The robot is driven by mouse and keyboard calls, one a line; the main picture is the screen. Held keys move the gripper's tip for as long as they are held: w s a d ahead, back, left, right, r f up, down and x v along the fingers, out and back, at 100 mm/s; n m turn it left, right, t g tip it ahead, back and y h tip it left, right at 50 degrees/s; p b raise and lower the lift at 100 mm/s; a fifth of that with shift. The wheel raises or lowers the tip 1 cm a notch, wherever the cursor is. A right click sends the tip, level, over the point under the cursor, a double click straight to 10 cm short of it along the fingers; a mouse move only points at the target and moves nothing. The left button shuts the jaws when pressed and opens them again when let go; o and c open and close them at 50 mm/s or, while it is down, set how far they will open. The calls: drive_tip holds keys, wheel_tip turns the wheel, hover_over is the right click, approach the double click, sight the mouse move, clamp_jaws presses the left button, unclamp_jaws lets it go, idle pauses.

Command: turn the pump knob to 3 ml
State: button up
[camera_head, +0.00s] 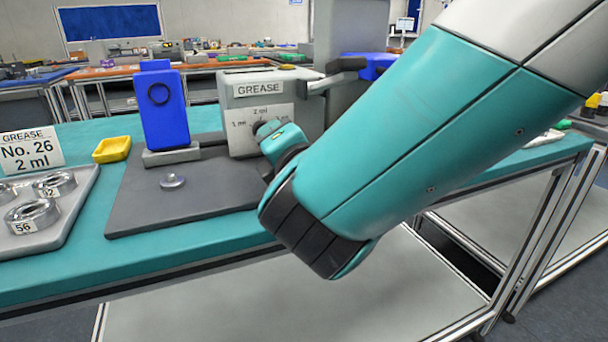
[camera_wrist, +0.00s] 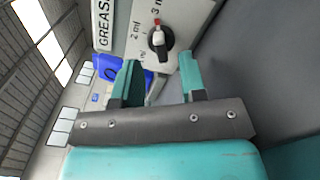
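The grey grease pump (camera_head: 240,92) stands on a dark mat on the teal table, with a GREASE label and volume marks on its front. Its black round knob (camera_wrist: 160,40) shows in the wrist view. The knob's red pointer tip is at the 3 ml mark (camera_wrist: 158,12); the 2 ml mark (camera_wrist: 136,36) is beside it. My gripper (camera_wrist: 162,62) is open, its two teal fingers apart and nothing between them. The knob is just beyond the fingertips and looks clear of them. In the head view my arm hides part of the pump's front and its right marks.
A blue stand (camera_head: 165,110) is left of the pump, with a small clear round piece (camera_head: 172,181) on the mat (camera_head: 135,205). A yellow tray (camera_head: 112,149), a sign reading No. 26, 2 ml (camera_head: 28,150), and a grey tray (camera_head: 75,205) with metal rings are further left.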

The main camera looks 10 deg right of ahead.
drive_tip(key=b+v, duration=0.6)
drive_tip(key=v, duration=0.7)
drive_tip(key=shift+s, duration=0.25)
